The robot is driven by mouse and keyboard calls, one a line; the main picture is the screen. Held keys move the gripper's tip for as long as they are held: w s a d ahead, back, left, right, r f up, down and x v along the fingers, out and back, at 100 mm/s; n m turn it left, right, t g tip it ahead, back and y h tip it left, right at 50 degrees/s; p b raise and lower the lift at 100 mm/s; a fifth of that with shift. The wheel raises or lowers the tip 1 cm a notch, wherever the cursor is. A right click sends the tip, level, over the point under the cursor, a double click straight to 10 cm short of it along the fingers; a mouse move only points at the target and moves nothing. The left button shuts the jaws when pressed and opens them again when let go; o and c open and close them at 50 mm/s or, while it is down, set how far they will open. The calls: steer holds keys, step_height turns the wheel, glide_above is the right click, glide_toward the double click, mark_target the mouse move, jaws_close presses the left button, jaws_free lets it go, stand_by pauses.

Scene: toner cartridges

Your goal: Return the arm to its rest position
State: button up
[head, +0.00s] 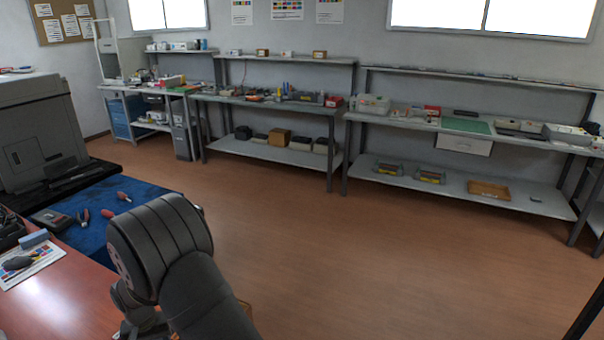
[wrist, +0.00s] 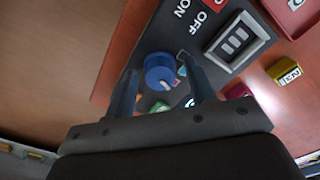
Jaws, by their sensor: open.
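My gripper (wrist: 159,66) shows in the wrist view with its two grey fingers apart and nothing held between them. Beyond the fingers is a dark panel (wrist: 205,38) with ON and OFF lettering. A round blue knob (wrist: 160,68) on it appears in the gap between the fingers. I cannot tell the distance from fingertips to knob, but no contact is visible. In the head view my arm rises at the lower centre-left, and my gripper's fingers are hidden there.
A large grey printer (head: 38,135) stands behind. Shelved benches line the far wall. The floor (head: 360,260) to the right is clear.

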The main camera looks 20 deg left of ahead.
steer(key=shift+n, duration=0.4)
steer(key=shift+o, duration=0.9)
